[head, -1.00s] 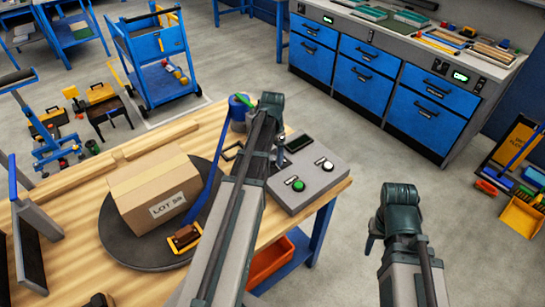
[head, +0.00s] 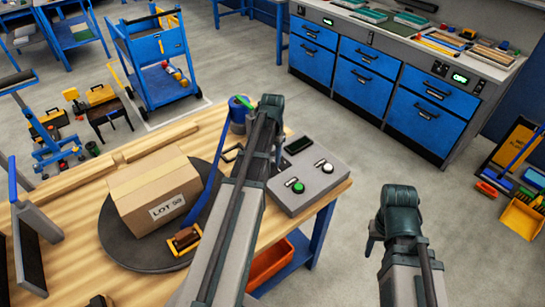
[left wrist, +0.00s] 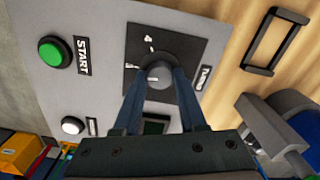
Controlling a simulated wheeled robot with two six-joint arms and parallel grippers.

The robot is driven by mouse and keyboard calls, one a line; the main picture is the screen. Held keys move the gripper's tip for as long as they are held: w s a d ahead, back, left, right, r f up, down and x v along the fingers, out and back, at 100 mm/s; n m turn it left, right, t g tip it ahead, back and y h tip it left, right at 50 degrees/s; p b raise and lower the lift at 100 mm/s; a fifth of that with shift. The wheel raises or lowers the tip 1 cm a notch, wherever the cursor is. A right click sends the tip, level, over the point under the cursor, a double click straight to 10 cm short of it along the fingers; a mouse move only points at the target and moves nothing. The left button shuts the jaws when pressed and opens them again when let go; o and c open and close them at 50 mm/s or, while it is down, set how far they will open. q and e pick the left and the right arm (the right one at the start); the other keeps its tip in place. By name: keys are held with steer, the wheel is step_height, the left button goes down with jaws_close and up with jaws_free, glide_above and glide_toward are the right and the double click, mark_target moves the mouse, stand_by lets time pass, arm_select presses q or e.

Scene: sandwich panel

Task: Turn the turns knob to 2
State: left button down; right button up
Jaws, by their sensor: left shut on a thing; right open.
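The turns knob (left wrist: 158,72) is a small grey round knob on a dark dial plate (left wrist: 185,45) in the left wrist view. A 4 is readable on the plate; the other marks are partly hidden or too small. A light pointer line shows on the knob, but I cannot tell which number it points at. My left gripper (left wrist: 157,84) is shut on the knob, one finger on each side. In the head view my left gripper (head: 278,150) is over the grey control box (head: 315,187), and my arm hides the knob. My right gripper (head: 374,238) is open and empty, off the table at right.
The box has a green START button (head: 298,187), a white button (head: 327,167) and a dark display (head: 299,145). A carton (head: 150,185) sits on a round turntable (head: 125,245) left of my left arm.

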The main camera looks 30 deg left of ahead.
mark_target(272, 159)
arm_select(q)
steer(key=n, duration=0.5)
steer(key=shift+n, duration=2.5)
steer(key=shift+c, duration=2.3)
jaws_free()
steer(key=shift+r, duration=0.1)
step_height(272, 159, up, 14)
steer(key=p, duration=1.3)
steer(key=shift+f+p, duration=0.25)
steer(key=shift+p, duration=0.15)
